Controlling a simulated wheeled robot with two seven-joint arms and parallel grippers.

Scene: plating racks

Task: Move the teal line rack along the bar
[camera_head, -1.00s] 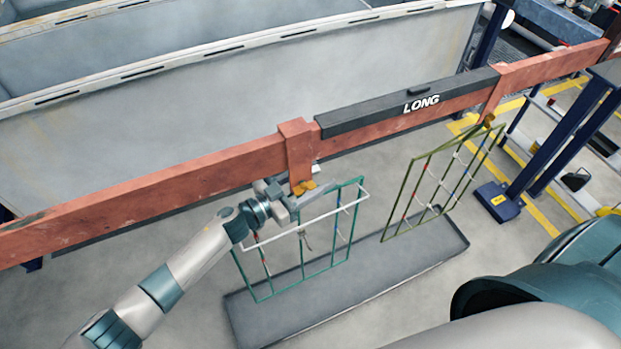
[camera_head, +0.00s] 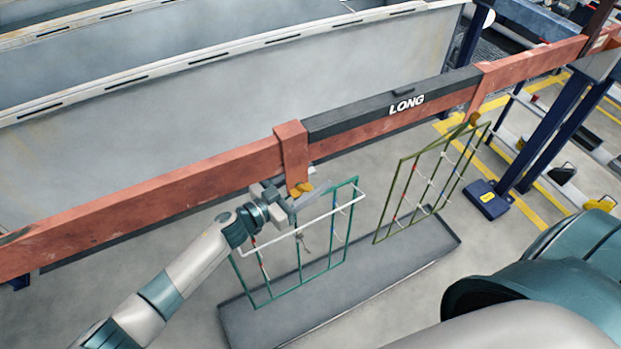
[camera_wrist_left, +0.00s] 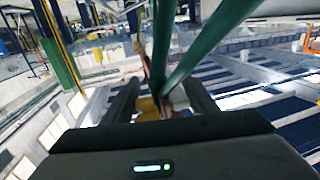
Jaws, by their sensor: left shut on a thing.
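The teal rack (camera_head: 299,262) hangs upright from the bar (camera_head: 150,206) by a red hook (camera_head: 291,152) with an orange piece at its foot. The hook stands at the left end of the black spacer marked LONG (camera_head: 390,108); I cannot tell if they touch. My left gripper (camera_head: 282,200) is shut on the teal rack's top, just below and left of the hook. In the left wrist view green bars (camera_wrist_left: 205,45) run up from between the fingers (camera_wrist_left: 160,104); the exact grip is hard to make out. My right gripper is out of view.
An olive rack (camera_head: 412,160) hangs on the bar past the spacer's right end. A dark tray (camera_head: 385,275) lies on the floor below both racks. A large grey tank (camera_head: 190,120) stands behind the bar. The bar left of the hook is clear.

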